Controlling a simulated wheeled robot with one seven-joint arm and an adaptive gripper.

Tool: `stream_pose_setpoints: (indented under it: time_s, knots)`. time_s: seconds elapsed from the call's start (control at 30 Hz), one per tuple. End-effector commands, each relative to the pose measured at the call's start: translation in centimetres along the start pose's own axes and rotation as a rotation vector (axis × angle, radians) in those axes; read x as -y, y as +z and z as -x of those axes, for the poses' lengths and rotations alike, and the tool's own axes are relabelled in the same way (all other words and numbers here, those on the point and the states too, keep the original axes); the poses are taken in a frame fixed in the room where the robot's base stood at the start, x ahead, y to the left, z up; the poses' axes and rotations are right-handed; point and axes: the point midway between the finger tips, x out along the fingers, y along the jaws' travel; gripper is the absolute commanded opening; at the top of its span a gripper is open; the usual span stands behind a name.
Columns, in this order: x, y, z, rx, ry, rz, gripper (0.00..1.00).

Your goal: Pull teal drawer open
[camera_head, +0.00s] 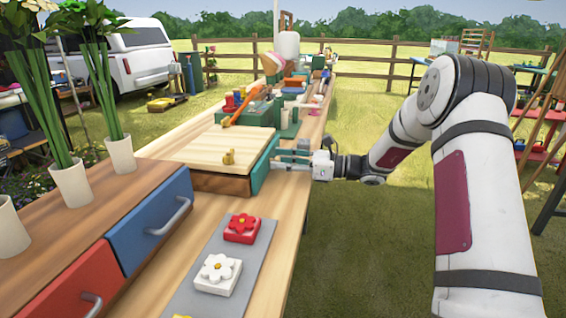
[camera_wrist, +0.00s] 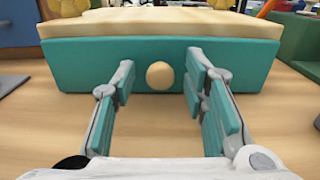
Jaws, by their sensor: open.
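The teal drawer front (camera_head: 264,165) faces right on a low wooden box with a pale top (camera_head: 215,148) on the long table. In the wrist view the teal drawer front (camera_wrist: 70,66) spans the picture, with a round pale wooden knob (camera_wrist: 160,75) in its middle. My gripper (camera_head: 280,160) is at the drawer front. In the wrist view my gripper (camera_wrist: 160,84) is open, one teal-padded finger on each side of the knob, with gaps on both sides. Whether the fingertips touch the drawer front I cannot tell. The drawer looks shut under the pale top.
A cabinet with a blue drawer (camera_head: 152,220) and a red drawer (camera_head: 75,283) stands at the near left, holding white vases (camera_head: 71,188). A grey mat (camera_head: 236,265) with flower blocks lies nearer. Several items crowd the far table.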

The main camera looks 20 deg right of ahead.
Motion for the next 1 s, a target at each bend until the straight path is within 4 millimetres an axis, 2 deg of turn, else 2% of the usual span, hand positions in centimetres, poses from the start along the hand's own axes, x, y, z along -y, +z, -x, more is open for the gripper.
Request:
stream_pose_setpoints:
  time_s: [0.13,0.3,0.57,0.67,0.9,1.0]
  knots:
    - [0.0,0.0,0.0,0.0,0.0,0.0,0.38]
    - [0.0,0.0,0.0,0.0,0.0,0.001,0.0]
    - [0.1,0.1,0.6,0.0,-0.002,0.0,0.0]
    - [0.2,0.2,2.6,-0.001,-0.006,-0.001,0.0]
    - [0.2,0.3,9.6,-0.001,-0.007,-0.002,0.0]
    - [0.1,0.2,11.8,-0.001,-0.006,0.0,0.0]
